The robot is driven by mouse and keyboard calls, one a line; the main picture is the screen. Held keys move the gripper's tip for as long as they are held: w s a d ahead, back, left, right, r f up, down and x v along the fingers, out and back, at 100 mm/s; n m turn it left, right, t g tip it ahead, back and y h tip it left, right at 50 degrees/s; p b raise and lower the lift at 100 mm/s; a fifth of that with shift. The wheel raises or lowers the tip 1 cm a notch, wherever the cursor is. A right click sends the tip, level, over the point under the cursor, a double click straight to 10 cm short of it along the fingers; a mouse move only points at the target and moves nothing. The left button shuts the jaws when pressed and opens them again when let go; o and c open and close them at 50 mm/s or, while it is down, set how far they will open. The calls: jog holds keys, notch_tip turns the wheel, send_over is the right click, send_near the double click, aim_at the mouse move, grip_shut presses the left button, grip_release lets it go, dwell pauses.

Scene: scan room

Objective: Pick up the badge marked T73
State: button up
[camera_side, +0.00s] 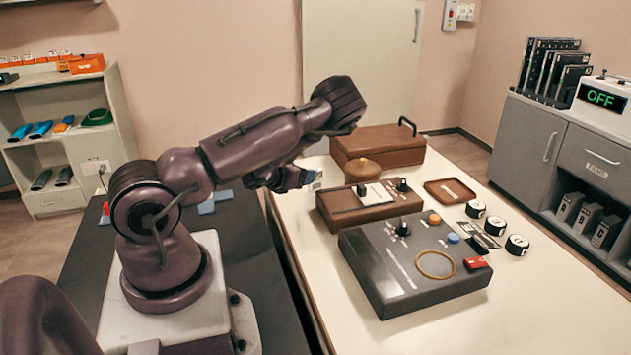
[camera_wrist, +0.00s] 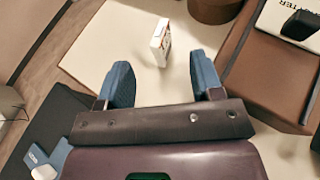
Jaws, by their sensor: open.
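A small white upright card-like piece with reddish print (camera_wrist: 160,42) stands on the pale table top in the wrist view, just beyond my fingertips and roughly between them. It may be the badge, but I cannot read T73 on it. In the side view a small pale piece (camera_side: 317,184) shows at my fingertips, partly merged with them. My gripper (camera_wrist: 160,64) is open, with its two blue fingers apart and nothing held between them. My gripper (camera_side: 305,178) also shows in the side view, low over the table's left edge.
A brown control box (camera_side: 335,209) with knobs and a round brown pot (camera_side: 362,171) stand close right of my gripper. A dark control panel (camera_side: 390,285) is nearer the front. A brown case (camera_side: 380,142) stands behind. A blue-white piece (camera_side: 207,205) lies left on the dark surface.

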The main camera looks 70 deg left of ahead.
aim_at(318, 183)
jog(key=x, duration=0.8)
jog(key=shift+a+r, duration=0.1)
grip_shut()
